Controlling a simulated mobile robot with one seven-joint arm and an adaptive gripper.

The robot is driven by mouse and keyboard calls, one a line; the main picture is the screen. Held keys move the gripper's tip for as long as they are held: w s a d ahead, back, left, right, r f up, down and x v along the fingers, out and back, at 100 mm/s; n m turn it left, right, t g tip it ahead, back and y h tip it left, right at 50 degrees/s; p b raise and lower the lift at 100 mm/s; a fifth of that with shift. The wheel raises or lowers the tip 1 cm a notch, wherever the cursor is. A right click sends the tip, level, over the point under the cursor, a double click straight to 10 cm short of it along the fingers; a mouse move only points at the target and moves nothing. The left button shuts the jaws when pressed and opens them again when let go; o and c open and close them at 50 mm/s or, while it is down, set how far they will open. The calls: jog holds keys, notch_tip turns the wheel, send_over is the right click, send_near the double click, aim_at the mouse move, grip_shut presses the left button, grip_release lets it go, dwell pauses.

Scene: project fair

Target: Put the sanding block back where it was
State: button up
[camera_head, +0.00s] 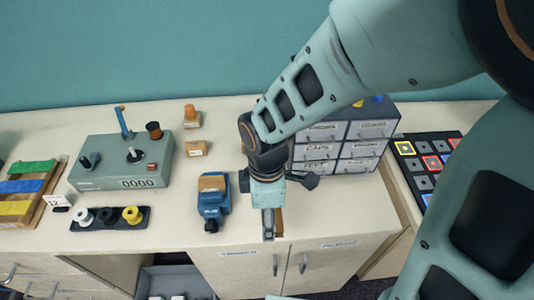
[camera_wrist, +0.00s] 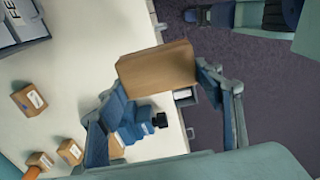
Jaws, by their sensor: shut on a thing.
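A brown sanding block (camera_wrist: 157,66) is between my fingertips in the wrist view, with its broad face toward the camera. In the head view only a narrow strip of the sanding block (camera_head: 280,222) shows beside the finger. My gripper (camera_head: 271,232) points down over the front part of the bench top and is shut on the block. The gripper's fingers also show in the wrist view (camera_wrist: 160,80). I cannot tell whether the block touches the bench. The spot where it was before is not marked in these frames.
A blue vise (camera_head: 211,212) with a tan piece on top stands left of my gripper. A drawer cabinet (camera_head: 335,150) stands behind it to the right. A grey control box (camera_head: 105,165), a spool rack (camera_head: 110,222) and small boxes (camera_head: 196,149) stand farther left. Bench top right of my gripper is clear.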

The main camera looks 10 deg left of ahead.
jog(key=shift+f, duration=0.2)
jog(key=w+a+f+b, duration=0.1)
jog(key=w+a+f, duration=0.1)
jog(key=w+f, duration=0.1)
jog(key=w+a+f+b, duration=0.1)
jog(key=w+a+f, duration=0.1)
jog(key=w+f, duration=0.1)
jog(key=w+a+f+b, duration=0.1)
jog(key=w+a+f, duration=0.1)
jog(key=w, duration=0.3)
jog(key=shift+w+f, duration=0.25)
jog(key=shift+f, duration=0.3)
jog(key=shift+w+a+f+b, duration=0.1)
jog(key=shift+w+f+b, duration=0.05)
jog(key=shift+f+b, duration=0.15)
jog(key=shift+w+f+b, duration=0.15)
jog(key=shift+f+b, duration=0.8)
jog(key=shift+f, duration=0.6)
jog(key=shift+f, duration=0.25)
jog(key=o, duration=1.2)
jog(key=shift+r, duration=0.1)
